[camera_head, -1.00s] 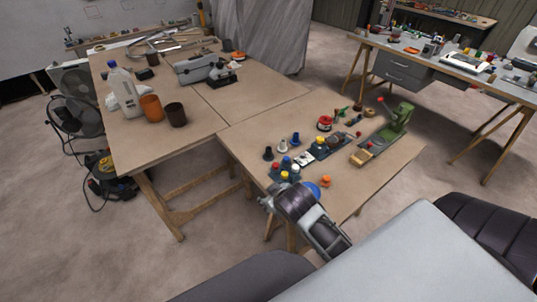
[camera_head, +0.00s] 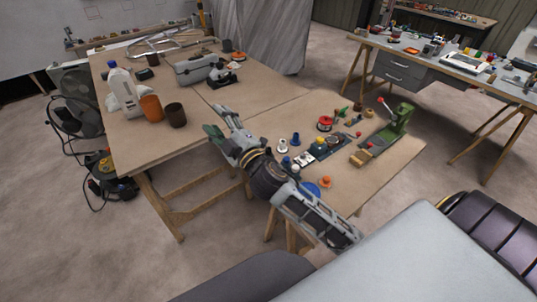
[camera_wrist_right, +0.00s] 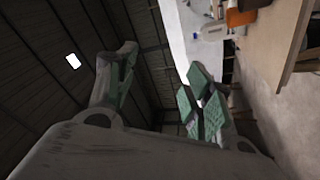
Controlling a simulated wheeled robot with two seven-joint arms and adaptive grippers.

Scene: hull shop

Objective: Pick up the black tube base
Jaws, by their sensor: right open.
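My right gripper (camera_head: 221,122) is open and empty, raised above the near edge of the wooden table in the head view. Its spread green-padded fingers also show in the right wrist view (camera_wrist_right: 158,88), with nothing between them. The small black base at the left end of the row of small parts is now hidden behind my right arm. A white piece (camera_head: 282,146) and a dark piece with blue (camera_head: 295,139) stand just right of the gripper's wrist. My left gripper is not in view.
A green press (camera_head: 397,122), a red round part (camera_head: 325,123) and a wooden block (camera_head: 362,158) stand on the right table. Bare tabletop (camera_head: 255,105) lies beyond my gripper.

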